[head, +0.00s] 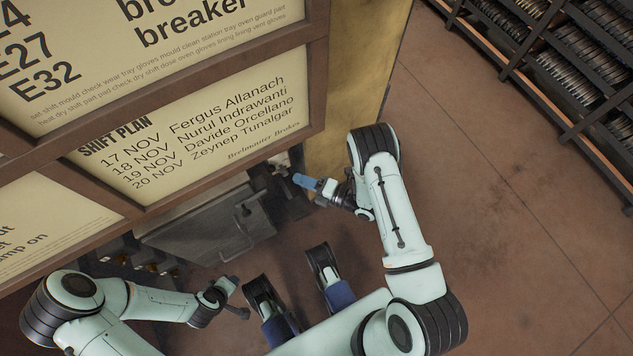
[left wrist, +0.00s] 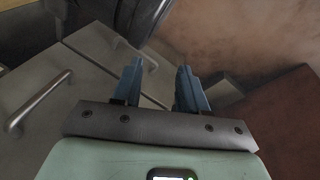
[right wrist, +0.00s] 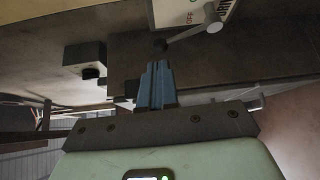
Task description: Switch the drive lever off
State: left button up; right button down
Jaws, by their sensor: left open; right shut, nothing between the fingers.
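The drive lever (right wrist: 190,36) shows near the top of the right wrist view. It is a thin grey rod with a dark knob at its left end and a round pale hub at its right end. Beside it is a white panel (right wrist: 172,12) with a red "OFF" mark. My right gripper (right wrist: 155,68) is shut and empty, its blue fingertips just below the knob in the picture; I cannot tell if they touch. In the head view the right gripper (head: 303,181) is beside the board's lower right corner. My left gripper (left wrist: 158,75) is open and empty, away from the lever.
A shift plan board (head: 225,130) covers the upper left of the head view. Below it stands a grey cabinet (head: 205,232) with a handle. A loaded rack (head: 515,72) stands at the upper right. The brown floor (head: 520,215) at right is clear.

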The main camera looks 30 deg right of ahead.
aim_at(275, 170)
pick_arm(q)
jog(key=shift+g, duration=0.5)
jog(key=s+f, duration=0.1)
jog(key=s+f+b, duration=0.1)
jog(key=s+f, duration=0.1)
jog(key=shift+s+a, duration=0.2)
pick_arm(e)
jog(key=x, duration=0.6)
pick_arm(q)
jog(key=shift+r, duration=0.15)
jog(key=shift+t, duration=0.5)
jog(key=w, duration=0.1)
jog(key=w+r, duration=0.1)
jog(key=w+r+p, duration=0.1)
jog(key=shift+d+r, duration=0.25)
pick_arm(e)
jog(key=shift+a+f+n+g+h, duration=0.15)
jog(key=shift+a+n+h, duration=0.1)
jog(key=shift+a, duration=0.25)
jog(key=shift+a+f+n+g+h, duration=0.15)
jog(key=shift+a+n, duration=0.1)
jog(key=shift+a, duration=0.25)
